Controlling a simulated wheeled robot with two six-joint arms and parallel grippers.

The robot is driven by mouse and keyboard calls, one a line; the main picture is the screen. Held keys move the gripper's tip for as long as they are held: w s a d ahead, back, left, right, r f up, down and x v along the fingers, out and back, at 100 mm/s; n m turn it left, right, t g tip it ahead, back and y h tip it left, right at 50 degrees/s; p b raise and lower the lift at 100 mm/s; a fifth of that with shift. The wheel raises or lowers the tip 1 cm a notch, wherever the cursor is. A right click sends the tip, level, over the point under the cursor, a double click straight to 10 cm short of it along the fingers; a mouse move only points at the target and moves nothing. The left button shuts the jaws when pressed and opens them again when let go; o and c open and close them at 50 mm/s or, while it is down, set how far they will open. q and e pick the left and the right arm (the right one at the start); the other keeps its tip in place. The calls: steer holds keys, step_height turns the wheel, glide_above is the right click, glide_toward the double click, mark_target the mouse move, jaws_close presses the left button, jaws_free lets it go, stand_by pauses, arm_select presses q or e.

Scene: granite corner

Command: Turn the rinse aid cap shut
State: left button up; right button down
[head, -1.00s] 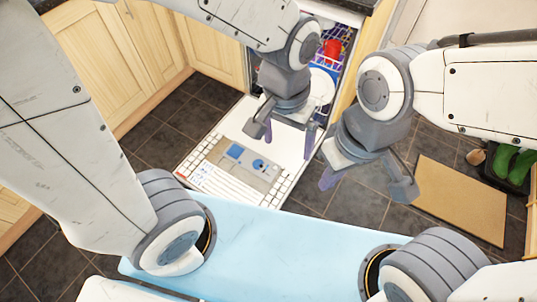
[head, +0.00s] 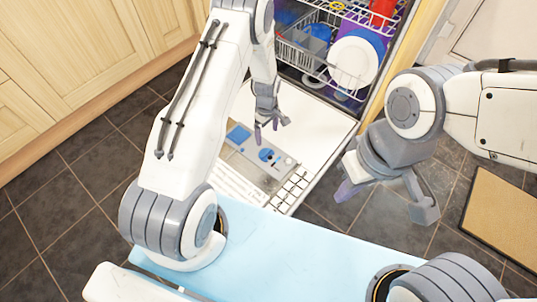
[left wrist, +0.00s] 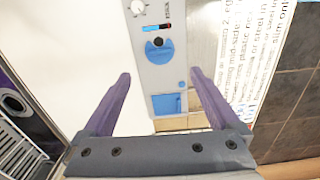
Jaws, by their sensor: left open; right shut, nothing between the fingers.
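The rinse aid cap (head: 267,155) is a small blue disc on the grey dispenser panel (head: 258,160) of the dishwasher's lowered door. In the left wrist view the cap (left wrist: 158,50) is round with a dark centre, and lies just beyond my open fingertips. My left gripper (head: 267,129) hangs above the door beside the cap, its purple fingers apart; in the left wrist view the left gripper (left wrist: 160,75) has nothing between its fingers. The cap's exact turn position cannot be told. My right gripper (head: 347,190) is shut and empty, to the right of the door.
A blue square lid (head: 238,135) sits beside the cap on the panel. The open dishwasher holds racks with a white plate (head: 353,62) and a red item (head: 382,11). A light blue surface (head: 300,245) lies in front. A brown mat (head: 503,215) is on the floor.

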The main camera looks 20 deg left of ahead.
mark_target(267, 153)
arm_select(q)
steer(key=f+b, duration=0.1)
steer(key=f, duration=0.3)
steer(key=f+b, duration=0.2)
steer(key=f, duration=0.2)
steer(key=f+b, duration=0.2)
steer(key=f, duration=0.2)
steer(key=shift+w+a+f, duration=0.2)
steer(key=shift+a, duration=0.1)
steer(key=c, duration=1.4)
